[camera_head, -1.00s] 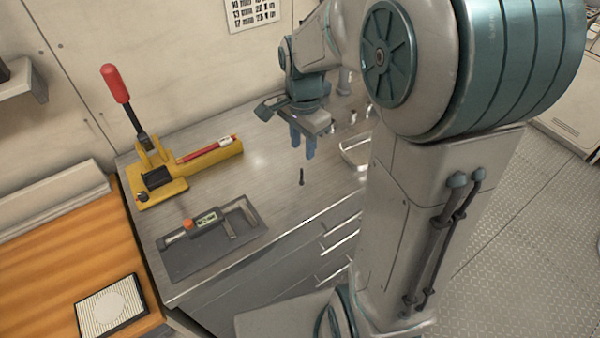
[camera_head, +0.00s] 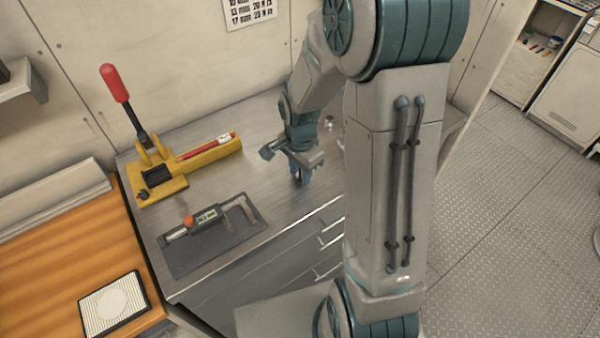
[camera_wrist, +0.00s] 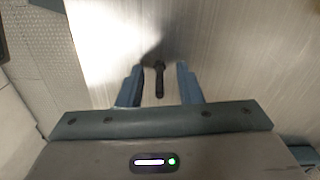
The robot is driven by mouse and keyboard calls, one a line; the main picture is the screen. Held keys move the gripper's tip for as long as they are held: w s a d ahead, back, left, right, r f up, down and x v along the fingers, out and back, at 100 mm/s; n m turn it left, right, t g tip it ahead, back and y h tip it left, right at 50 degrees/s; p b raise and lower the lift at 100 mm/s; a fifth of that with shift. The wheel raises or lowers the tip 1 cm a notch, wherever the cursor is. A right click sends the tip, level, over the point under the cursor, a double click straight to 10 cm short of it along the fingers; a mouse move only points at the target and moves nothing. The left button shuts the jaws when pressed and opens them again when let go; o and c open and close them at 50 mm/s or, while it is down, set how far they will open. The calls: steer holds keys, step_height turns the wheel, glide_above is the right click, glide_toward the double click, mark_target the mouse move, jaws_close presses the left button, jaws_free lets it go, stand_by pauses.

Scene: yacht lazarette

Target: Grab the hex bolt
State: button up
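The hex bolt (camera_wrist: 159,80) is dark and lies between the two blue fingers of my gripper (camera_wrist: 159,86) in the wrist view. The fingers are apart, with a gap on each side of the bolt, so my gripper is open around it. In the head view my gripper (camera_head: 300,173) is low over the metal counter near its front edge. The bolt is mostly hidden there behind the fingers.
A yellow press (camera_head: 162,185) with a red-handled lever stands at the back left of the counter (camera_head: 262,125). A micrometer (camera_head: 205,217) lies on a dark mat (camera_head: 200,252) left of my gripper. Drawers with handles (camera_head: 330,238) are below the front edge.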

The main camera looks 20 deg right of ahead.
jaws_close()
steer(key=shift+r, duration=0.15)
